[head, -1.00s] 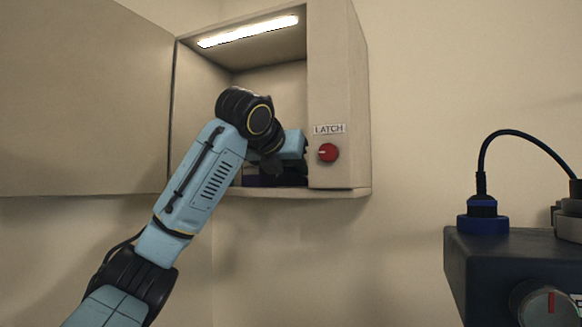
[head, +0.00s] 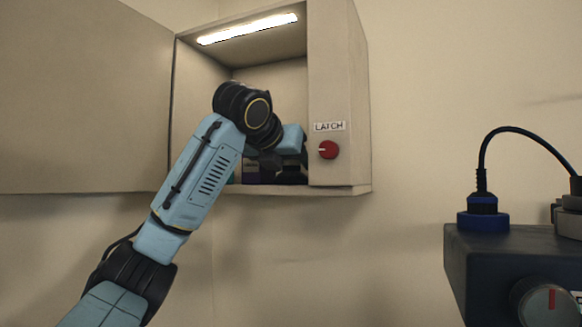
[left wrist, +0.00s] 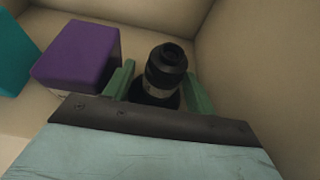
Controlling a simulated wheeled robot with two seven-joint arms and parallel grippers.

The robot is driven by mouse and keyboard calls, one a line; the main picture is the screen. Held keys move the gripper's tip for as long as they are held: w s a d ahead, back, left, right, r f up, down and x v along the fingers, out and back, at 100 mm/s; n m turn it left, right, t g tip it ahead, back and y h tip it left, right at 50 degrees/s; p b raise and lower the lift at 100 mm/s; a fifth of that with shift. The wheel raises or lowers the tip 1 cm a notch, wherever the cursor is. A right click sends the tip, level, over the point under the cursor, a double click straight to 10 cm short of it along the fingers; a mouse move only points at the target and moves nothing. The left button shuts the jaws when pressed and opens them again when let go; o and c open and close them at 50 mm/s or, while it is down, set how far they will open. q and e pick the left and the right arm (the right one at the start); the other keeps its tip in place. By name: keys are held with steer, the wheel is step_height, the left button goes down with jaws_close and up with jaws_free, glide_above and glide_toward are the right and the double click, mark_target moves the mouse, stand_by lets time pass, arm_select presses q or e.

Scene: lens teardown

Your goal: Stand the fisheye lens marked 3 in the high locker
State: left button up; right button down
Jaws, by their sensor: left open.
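The high locker (head: 340,75) is on the wall in the head view, with its door swung open to the left and a lit strip inside. My left arm reaches into it, and the gripper's tips are hidden there. In the left wrist view a black and grey lens (left wrist: 164,72) stands upright on the locker floor, its lower end partly hidden by my gripper. My left gripper (left wrist: 161,84) is open, with one green finger on each side of the lens. No mark on the lens can be read.
A purple box (left wrist: 77,53) stands left of the lens in the locker, with a teal block (left wrist: 12,55) farther left. The locker's walls are close behind and to the right. A red latch knob (head: 328,150) is on the locker's front panel.

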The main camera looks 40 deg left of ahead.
arm_select(q)
steer(key=b+v, duration=0.2)
steer(key=v, duration=0.9)
steer(key=shift+s, duration=0.2)
stand_by(0.4)
